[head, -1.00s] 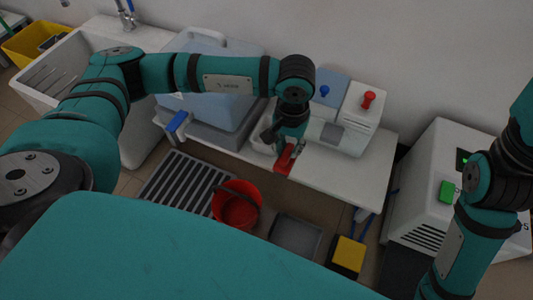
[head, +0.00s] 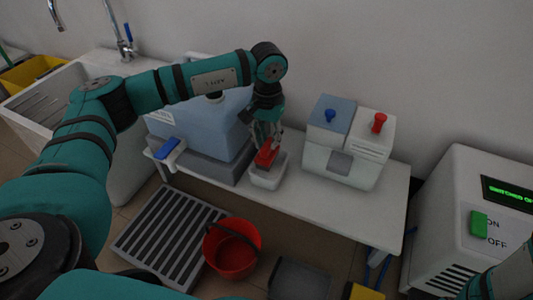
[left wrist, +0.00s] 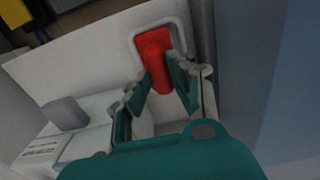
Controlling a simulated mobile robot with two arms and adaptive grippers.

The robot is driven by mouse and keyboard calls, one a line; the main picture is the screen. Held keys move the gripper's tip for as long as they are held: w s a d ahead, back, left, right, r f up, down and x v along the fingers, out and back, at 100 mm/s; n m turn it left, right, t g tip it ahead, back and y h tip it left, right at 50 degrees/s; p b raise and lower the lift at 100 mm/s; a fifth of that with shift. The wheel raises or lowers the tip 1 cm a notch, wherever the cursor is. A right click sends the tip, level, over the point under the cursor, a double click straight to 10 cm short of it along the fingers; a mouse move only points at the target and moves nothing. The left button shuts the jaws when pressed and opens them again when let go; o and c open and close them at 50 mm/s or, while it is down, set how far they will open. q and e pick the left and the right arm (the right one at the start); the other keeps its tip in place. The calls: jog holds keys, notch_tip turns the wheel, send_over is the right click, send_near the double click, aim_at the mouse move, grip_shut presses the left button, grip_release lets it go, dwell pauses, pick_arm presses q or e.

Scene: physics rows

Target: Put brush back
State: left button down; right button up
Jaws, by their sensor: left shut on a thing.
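The red brush (head: 266,157) is in my left gripper (head: 267,143), which points down over the table. The brush also shows in the left wrist view (left wrist: 155,46), its near end between the two fingers (left wrist: 160,88). A small white open holder (head: 268,180) stands on the table directly under the brush. In the left wrist view the holder's rim (left wrist: 137,38) surrounds the red part. The brush's lower end is at the holder's opening; I cannot tell whether it rests on the bottom. My right gripper is out of view.
A grey-blue machine (head: 205,125) stands close left of the holder. A white box with blue and red knobs (head: 345,150) stands to the right. The white table (head: 310,205) is clear in front. A red bucket (head: 232,247) and a floor grate (head: 168,228) lie below.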

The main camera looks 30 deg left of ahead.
aim_at(266, 141)
pick_arm(q)
jog(key=shift+w+a+f, duration=0.1)
jog(key=shift+w+a, duration=0.15)
jog(key=shift+f+b, duration=0.2)
jog(key=shift+b, duration=0.1)
notch_tip(266, 141, down, 3)
jog(key=b, duration=0.3)
jog(key=shift+f, duration=0.15)
jog(key=shift+r, duration=0.2)
jog(key=shift+f, duration=0.6)
jog(key=c, duration=1.1)
grip_release()
jog(key=shift+c, duration=0.2)
